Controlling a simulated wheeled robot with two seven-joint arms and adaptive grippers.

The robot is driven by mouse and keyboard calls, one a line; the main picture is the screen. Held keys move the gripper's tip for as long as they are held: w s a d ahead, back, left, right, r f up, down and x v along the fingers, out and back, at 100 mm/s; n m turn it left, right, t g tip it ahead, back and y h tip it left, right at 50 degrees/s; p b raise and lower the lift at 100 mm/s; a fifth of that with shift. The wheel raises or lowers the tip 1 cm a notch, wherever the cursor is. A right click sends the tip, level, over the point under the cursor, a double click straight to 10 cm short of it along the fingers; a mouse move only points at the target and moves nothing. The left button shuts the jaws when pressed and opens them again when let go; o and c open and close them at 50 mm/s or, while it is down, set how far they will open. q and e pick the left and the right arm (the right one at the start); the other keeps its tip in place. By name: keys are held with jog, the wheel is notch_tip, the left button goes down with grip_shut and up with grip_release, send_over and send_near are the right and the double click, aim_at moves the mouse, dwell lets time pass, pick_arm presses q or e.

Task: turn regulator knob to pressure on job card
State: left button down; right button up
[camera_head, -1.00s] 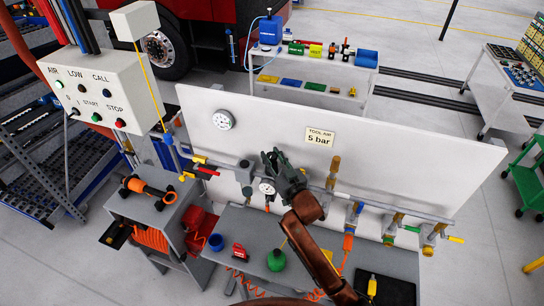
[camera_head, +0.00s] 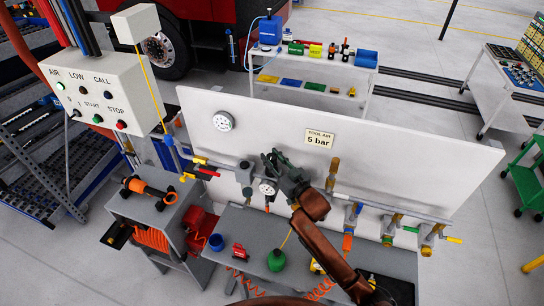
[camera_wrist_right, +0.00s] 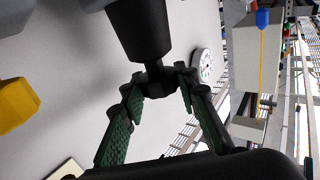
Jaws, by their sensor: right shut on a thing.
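The job card (camera_head: 319,139) on the white panel reads "TOOL AIR 5 bar". My right gripper (camera_head: 272,158) is at the pipe line in front of the panel, just above a small round gauge (camera_head: 267,187) whose needle is too small to read. In the right wrist view, the green ribbed fingers (camera_wrist_right: 157,82) are closed around the narrow end of a black tapered knob (camera_wrist_right: 140,28). In the head view the gripper hides this knob. My left gripper is not in view.
A large dial (camera_head: 223,120) sits on the panel (camera_head: 420,160) at upper left. A grey cylindrical unit (camera_head: 244,172) and a red-handled valve (camera_head: 207,171) are left of my gripper. Several valves and couplings line the pipe to the right. A grey bench (camera_head: 240,220) stands below.

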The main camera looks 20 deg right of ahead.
aim_at(272, 156)
jog(key=shift+d+r+n+g+y, duration=0.15)
jog(key=shift+n+g+y, duration=0.35)
jog(key=shift+y, duration=0.4)
jog(key=shift+n+y, duration=0.7)
jog(key=shift+n+g+y+b, duration=0.85)
jog(key=shift+g+y, duration=0.25)
jog(key=shift+y, duration=0.2)
jog(key=o, duration=1.2)
notch_tip(272, 156, up, 10)
jog(key=shift+f, duration=0.1)
